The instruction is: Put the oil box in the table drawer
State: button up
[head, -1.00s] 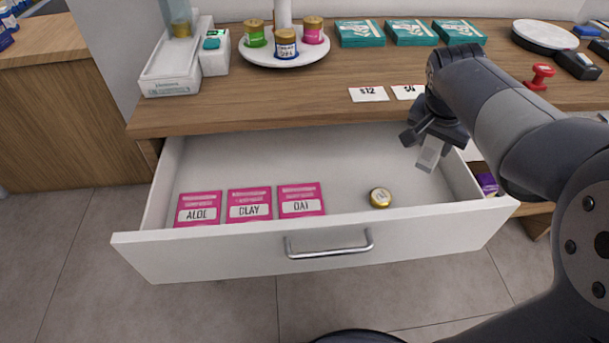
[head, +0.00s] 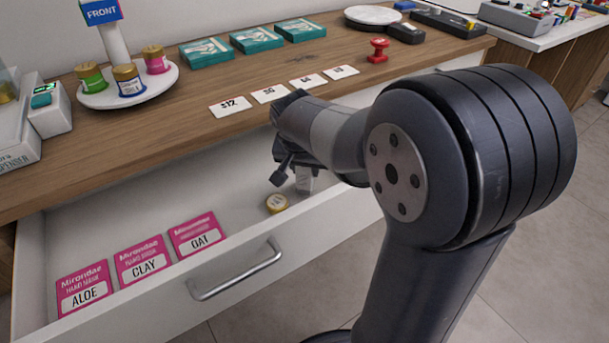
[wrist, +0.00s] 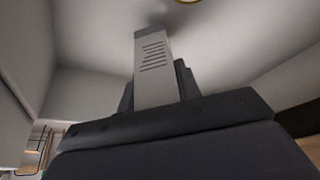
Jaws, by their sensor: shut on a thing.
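The table drawer (head: 306,238) is pulled open below the wooden counter. My gripper (head: 298,178) points down into its right part, just behind a small gold-lidded jar (head: 277,203). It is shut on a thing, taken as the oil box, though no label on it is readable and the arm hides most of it. A pale grey slab with dark lines (wrist: 155,65) stands out from my gripper in the wrist view; I cannot tell whether it is a finger or the box. The drawer's pale inside surrounds it there.
Pink ALOE (head: 84,291), CLAY (head: 144,263) and OAT (head: 198,236) packets lie in the drawer's left part. The drawer's metal handle (head: 236,270) sticks out in front. Price cards, teal boxes (head: 206,52) and a round stand (head: 130,92) are on the counter (head: 160,125) above.

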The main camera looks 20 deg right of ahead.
jog(key=shift+f, duration=0.8)
jog(key=shift+f, duration=0.15)
jog(key=o, duration=1)
jog(key=shift+c, duration=0.2)
jog(key=shift+r, duration=0.25)
jog(key=p+v, duration=0.3)
jog(key=v, duration=0.8)
jog(key=shift+s+r, duration=0.2)
jog(key=shift+r, duration=0.15)
jog(key=shift+a, duration=0.1)
